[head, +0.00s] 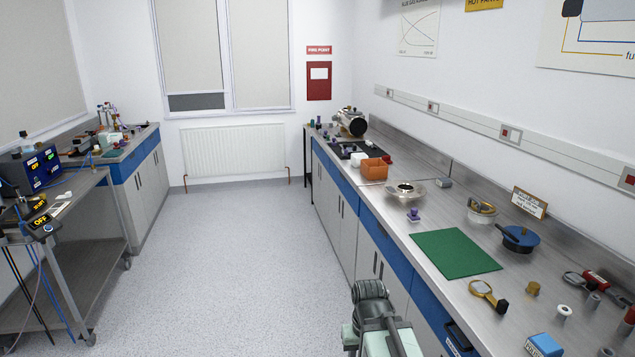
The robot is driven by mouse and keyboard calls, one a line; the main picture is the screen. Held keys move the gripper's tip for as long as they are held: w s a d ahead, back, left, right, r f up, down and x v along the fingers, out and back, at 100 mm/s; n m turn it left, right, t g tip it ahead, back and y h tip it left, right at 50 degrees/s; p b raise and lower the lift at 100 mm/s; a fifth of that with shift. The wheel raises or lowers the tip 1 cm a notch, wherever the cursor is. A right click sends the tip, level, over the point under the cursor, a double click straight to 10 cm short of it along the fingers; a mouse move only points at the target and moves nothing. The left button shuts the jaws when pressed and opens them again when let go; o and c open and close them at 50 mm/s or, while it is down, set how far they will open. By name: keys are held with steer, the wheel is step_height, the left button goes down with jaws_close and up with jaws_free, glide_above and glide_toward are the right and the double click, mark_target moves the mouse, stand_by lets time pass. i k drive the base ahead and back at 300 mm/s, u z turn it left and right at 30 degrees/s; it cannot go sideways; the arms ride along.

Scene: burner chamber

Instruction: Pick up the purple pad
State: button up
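A small purple object (413,215) stands on the right-hand steel bench, just beyond the green mat and in front of the round metal dish. It has a knob-like top and a wider base; whether it is the purple pad I cannot tell. Smaller purple items (325,126) stand at the far end of the same bench, too small to make out. Part of my pale green arm shows at the bottom centre, beside the bench front. My gripper's fingers do not show.
The green mat (455,254) lies flat on the right bench (415,284). A trolley (85,235) is at left. The central floor is clear.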

mark_target(413, 217)
steer(key=u, duration=0.15)
steer(key=i, duration=2.75)
steer(key=u, duration=0.15)
